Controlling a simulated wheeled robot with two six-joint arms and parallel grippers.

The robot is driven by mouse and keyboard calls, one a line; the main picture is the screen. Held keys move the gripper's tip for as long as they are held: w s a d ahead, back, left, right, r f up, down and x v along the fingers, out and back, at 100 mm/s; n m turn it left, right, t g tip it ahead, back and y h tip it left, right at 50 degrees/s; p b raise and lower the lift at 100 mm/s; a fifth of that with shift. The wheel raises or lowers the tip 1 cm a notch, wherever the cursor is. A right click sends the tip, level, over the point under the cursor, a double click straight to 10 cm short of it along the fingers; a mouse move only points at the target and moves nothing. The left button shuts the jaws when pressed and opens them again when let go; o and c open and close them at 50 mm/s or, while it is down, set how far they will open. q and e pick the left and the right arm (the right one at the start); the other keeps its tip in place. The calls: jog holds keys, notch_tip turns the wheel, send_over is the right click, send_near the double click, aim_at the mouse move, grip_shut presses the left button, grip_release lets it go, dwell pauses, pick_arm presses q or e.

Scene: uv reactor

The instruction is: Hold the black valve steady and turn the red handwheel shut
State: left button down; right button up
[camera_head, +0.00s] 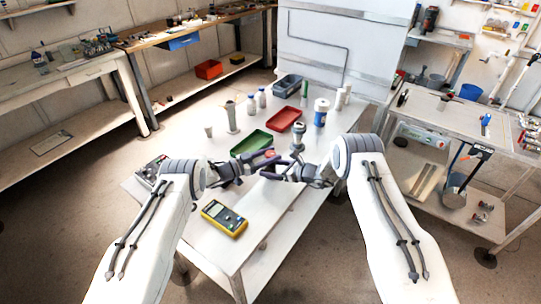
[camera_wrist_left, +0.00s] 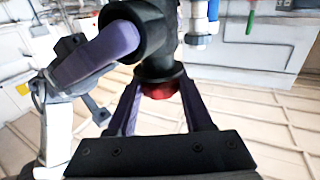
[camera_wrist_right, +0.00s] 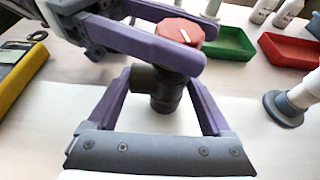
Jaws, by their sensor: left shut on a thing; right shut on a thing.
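The black valve (camera_wrist_right: 158,92) is a dark elbow-shaped body between the fingers of my right gripper (camera_wrist_right: 160,105), which is shut on it. The red handwheel (camera_wrist_right: 180,33) sits on top of the valve, a round disc with a white mark on its face. The purple fingers of my left gripper (camera_wrist_left: 160,105) are on both sides of the handwheel, shut on it. The left wrist view also shows the black valve (camera_wrist_left: 158,40) and the handwheel (camera_wrist_left: 160,92). In the head view both grippers meet above the white table, and the valve is mostly hidden there.
A yellow multimeter (camera_head: 223,217) lies on the near part of the white table. A green tray (camera_head: 244,149), a red tray (camera_head: 283,120) and a grey stand (camera_wrist_right: 284,108) are close beyond the grippers. Several bottles and a grey bin (camera_head: 287,86) stand farther back.

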aim_at(270, 153)
pick_arm(q)
jog(key=shift+r+m+g, duration=0.1)
jog(key=shift+m+g, duration=0.2)
jog(key=shift+g, duration=0.2)
dwell(3.2)
jog(key=shift+c, duration=1.4)
grip_release()
notch_tip(270, 153, up, 10)
jog(key=shift+f, duration=0.1)
